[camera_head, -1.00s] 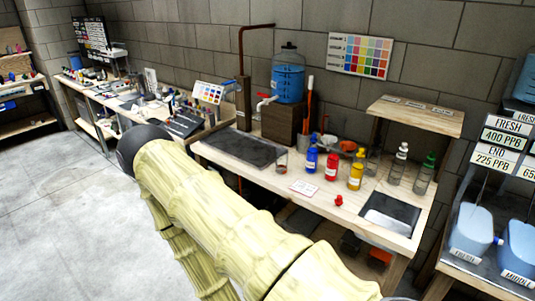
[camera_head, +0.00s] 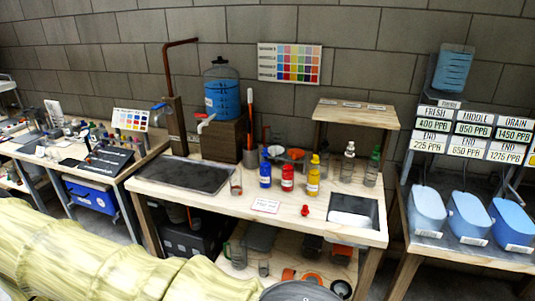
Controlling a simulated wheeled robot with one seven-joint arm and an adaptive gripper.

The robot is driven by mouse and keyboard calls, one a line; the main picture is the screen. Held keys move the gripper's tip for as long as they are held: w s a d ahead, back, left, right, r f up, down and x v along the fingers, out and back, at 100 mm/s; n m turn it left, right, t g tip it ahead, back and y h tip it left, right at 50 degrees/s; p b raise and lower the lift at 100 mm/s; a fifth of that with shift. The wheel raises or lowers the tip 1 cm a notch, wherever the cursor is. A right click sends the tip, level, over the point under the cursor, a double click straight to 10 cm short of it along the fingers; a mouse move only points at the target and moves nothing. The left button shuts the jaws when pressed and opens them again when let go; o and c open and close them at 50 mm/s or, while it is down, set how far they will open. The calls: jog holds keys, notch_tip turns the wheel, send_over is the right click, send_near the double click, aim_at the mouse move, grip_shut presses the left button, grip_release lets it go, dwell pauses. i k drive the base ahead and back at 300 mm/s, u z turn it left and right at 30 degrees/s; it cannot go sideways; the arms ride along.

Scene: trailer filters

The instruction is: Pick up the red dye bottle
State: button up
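The red dye bottle (camera_head: 287,178) stands upright on the wooden workbench (camera_head: 220,203), between a blue bottle (camera_head: 265,174) and a yellow bottle (camera_head: 313,176). It has a pale label on its front. A small red item (camera_head: 305,211) lies on the bench in front of the bottles. My arm, in a pale yellow sleeve, crosses the lower left of the view, well short of the bottles. My gripper does not show.
A white card (camera_head: 265,205) lies in front of the bottles. A clear glass (camera_head: 236,182) stands to their left, and clear bottles (camera_head: 348,163) to their right. A dark tray (camera_head: 185,176) and a blue water jug (camera_head: 222,92) are farther left. A wooden shelf (camera_head: 355,114) stands at the right.

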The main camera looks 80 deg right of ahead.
aim_at(288, 169)
jog(key=u, duration=0.05)
jog(key=i, duration=0.7)
jog(key=z, duration=1.95)
